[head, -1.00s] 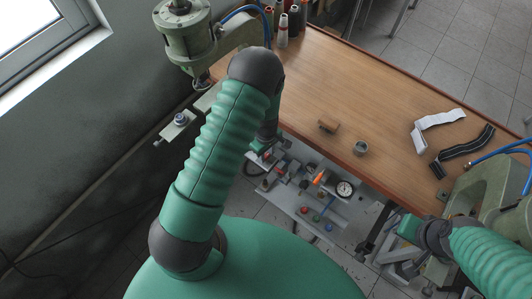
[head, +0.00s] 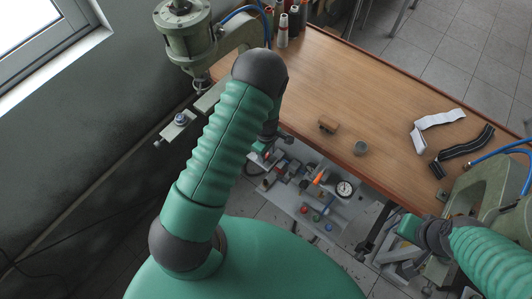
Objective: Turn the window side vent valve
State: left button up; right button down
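A grey valve panel (head: 345,207) sits low below the front edge of the table. It carries a round white gauge (head: 344,188), an orange-red pointed part (head: 319,178) and small coloured knobs (head: 316,217) along its front. Several small fittings (head: 281,169) are at its window-side end; I cannot tell which one is the vent valve. My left gripper (head: 269,148) is over that end, largely hidden by my arm; its fingers and any contact are unclear. My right gripper (head: 408,228) is at the right, by the table's front edge, its fingers not clearly visible.
Green presses stand at the left (head: 187,40) and right (head: 490,195). A window is at upper left.

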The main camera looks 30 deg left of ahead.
aim_at(267, 155)
pick_arm(q)
jog(key=shift+o, duration=1.1)
notch_tip(267, 155, up, 17)
jog(key=shift+f, duration=0.15)
jog(key=shift+d, duration=0.1)
jog(key=s+d+r+m+t+b, duration=0.2)
jog(key=s+d+m, duration=0.5)
jog(key=m, duration=1)
jog(key=s+r, duration=0.1)
jog(key=s, duration=0.1)
jog(key=shift+s+r+t+b, duration=0.2)
jog(key=shift+s+t+b, duration=0.1)
jog(key=shift+s+b, duration=0.1)
jog(key=shift+s+d+r, duration=0.1)
jog(key=shift+s+d, duration=0.05)
